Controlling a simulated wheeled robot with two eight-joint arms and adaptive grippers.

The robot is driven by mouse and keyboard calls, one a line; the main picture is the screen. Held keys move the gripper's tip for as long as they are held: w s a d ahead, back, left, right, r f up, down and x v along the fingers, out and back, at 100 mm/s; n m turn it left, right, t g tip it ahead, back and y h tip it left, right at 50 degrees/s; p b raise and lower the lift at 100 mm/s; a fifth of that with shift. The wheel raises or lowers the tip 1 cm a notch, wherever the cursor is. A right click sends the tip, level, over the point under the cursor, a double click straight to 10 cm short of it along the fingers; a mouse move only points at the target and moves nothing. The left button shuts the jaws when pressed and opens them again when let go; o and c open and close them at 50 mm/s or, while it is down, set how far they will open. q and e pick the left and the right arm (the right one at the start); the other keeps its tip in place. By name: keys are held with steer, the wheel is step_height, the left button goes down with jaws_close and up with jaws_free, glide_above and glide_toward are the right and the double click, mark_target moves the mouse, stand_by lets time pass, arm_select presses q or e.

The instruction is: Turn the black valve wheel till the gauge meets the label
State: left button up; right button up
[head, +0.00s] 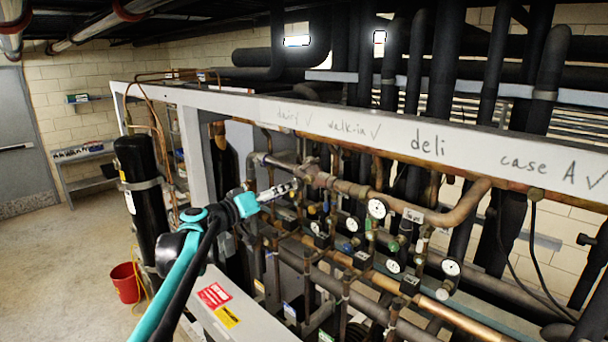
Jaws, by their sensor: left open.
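My left gripper (294,185) reaches in from the left and is open in front of the pipes, near a brass-coloured valve body (318,178). Nothing shows between its fingers. A round white gauge (377,208) sits on the pipework to the right of the gripper. The gauge's needle and the label's writing are too small to read. I cannot clearly pick out the black valve wheel among the dark fittings. My right gripper is not in view.
Several other gauges, such as one at lower right (451,267), and many pipes crowd the rack. A white beam (400,132) with handwriting crosses above. A black cylinder (140,190) and a red bucket (126,283) stand at left, where the floor is clear.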

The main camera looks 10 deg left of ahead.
mark_target(299, 183)
arm_select(q)
steer(key=shift+w+d+r+p, duration=0.25)
steer(key=shift+d+r+p, duration=0.4)
steer(key=shift+d, duration=0.4)
steer(key=x, duration=0.5)
steer(key=shift+w+a+f+p, duration=0.25)
steer(key=shift+w+f+p, duration=0.1)
steer(key=shift+f+p, duration=0.05)
steer(key=shift+s+r, duration=0.25)
steer(key=shift+s, duration=0.2)
steer(key=shift+w+f, duration=0.1)
steer(key=shift+w, duration=0.05)
steer(key=c, duration=1.2)
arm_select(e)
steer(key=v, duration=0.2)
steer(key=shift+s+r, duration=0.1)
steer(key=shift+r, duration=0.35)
